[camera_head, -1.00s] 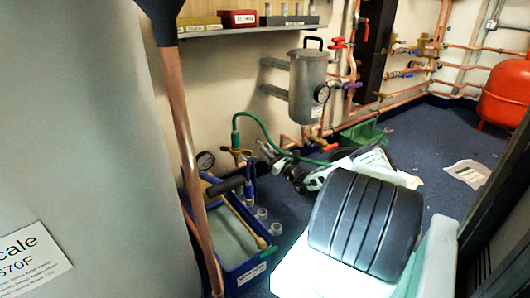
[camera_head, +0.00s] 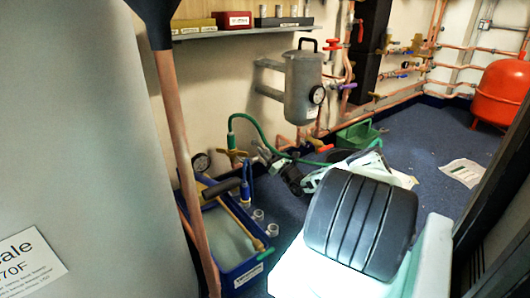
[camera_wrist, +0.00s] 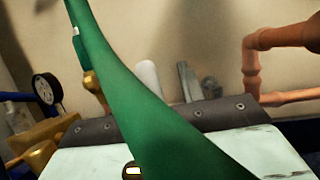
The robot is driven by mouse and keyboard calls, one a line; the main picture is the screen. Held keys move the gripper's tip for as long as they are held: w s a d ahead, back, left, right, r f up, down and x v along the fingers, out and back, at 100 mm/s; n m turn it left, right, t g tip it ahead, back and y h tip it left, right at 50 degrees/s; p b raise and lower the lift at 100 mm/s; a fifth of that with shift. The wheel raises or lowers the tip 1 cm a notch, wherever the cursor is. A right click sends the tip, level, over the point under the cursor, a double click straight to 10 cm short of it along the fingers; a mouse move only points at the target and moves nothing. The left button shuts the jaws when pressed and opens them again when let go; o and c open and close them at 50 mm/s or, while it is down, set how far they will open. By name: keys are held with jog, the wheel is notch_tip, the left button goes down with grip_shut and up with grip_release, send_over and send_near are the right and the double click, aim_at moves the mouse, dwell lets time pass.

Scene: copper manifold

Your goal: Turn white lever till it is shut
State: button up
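My gripper (camera_head: 264,151) is at the end of my black and white arm, just right of the green hose's brass fitting (camera_head: 236,153), low by the wall. Its grey fingertips are small in the head view, and I cannot tell their gap. In the wrist view a pale, upright, rounded piece (camera_wrist: 148,78), which may be the white lever, stands behind the green hose (camera_wrist: 118,85). A grey finger-like part (camera_wrist: 188,82) is just right of it; contact is not clear. The hose covers much of that view. I cannot make out the white lever in the head view.
A pressure gauge (camera_head: 200,163) and blue crate (camera_head: 240,268) are left of my gripper. A grey tank (camera_head: 303,90) hangs above. Copper pipes (camera_wrist: 285,38) run along the wall. A green bin (camera_head: 357,136) stands to the right.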

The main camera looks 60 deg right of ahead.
jog(key=shift+a, duration=0.15)
jog(key=p+v, duration=0.1)
jog(key=v, duration=1.6)
jog(key=shift+s, duration=0.15)
